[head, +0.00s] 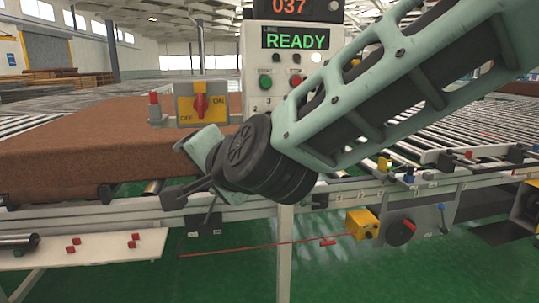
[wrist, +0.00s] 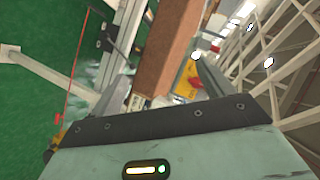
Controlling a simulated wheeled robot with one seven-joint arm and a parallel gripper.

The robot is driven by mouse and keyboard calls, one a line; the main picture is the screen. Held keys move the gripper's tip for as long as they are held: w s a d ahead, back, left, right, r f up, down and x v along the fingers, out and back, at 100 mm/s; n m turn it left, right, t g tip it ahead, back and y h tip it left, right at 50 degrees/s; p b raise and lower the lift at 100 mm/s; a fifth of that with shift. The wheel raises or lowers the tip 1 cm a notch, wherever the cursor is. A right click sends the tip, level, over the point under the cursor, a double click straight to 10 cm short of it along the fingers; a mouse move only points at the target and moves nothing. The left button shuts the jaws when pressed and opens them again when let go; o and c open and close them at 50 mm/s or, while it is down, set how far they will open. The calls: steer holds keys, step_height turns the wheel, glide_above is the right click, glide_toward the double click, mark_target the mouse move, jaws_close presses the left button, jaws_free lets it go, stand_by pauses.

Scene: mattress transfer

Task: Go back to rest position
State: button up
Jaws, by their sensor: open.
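My gripper (head: 172,192) is at the end of my arm, left of centre in the head view, in front of the conveyor's near rail. In the wrist view its fingers (wrist: 158,68) stand wide apart with nothing between them that they touch. My pale green arm comes in from the upper right and hides part of the control post and conveyor. A brown mattress (head: 75,140) lies on the conveyor at the left. It also shows in the wrist view (wrist: 165,45).
A control panel (head: 296,41) reads READY, with green and red buttons. A yellow ON/OFF switch box (head: 186,108) stands beside it. Roller conveyor (head: 450,135) runs right. A yellow box (head: 362,224) with a red cord hangs below the rail. Green floor (head: 235,275) is clear in front.

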steer(key=s+d+f+n+g+h, duration=0.5)
steer(key=s+d+f, duration=0.3)
steer(key=s+d, duration=0.45)
steer(key=s+d+f+n+g+h, duration=0.4)
steer(key=s+d+f+n, duration=0.5)
steer(key=d, duration=0.6)
step_height(320, 180, up, 14)
steer(key=m+g+p, duration=0.1)
steer(key=p, duration=1.2)
steer(key=shift+s+m+g+y, duration=0.3)
steer(key=shift+s+m+y, duration=0.1)
steer(key=shift+s, duration=0.05)
steer(key=shift+f, duration=0.1)
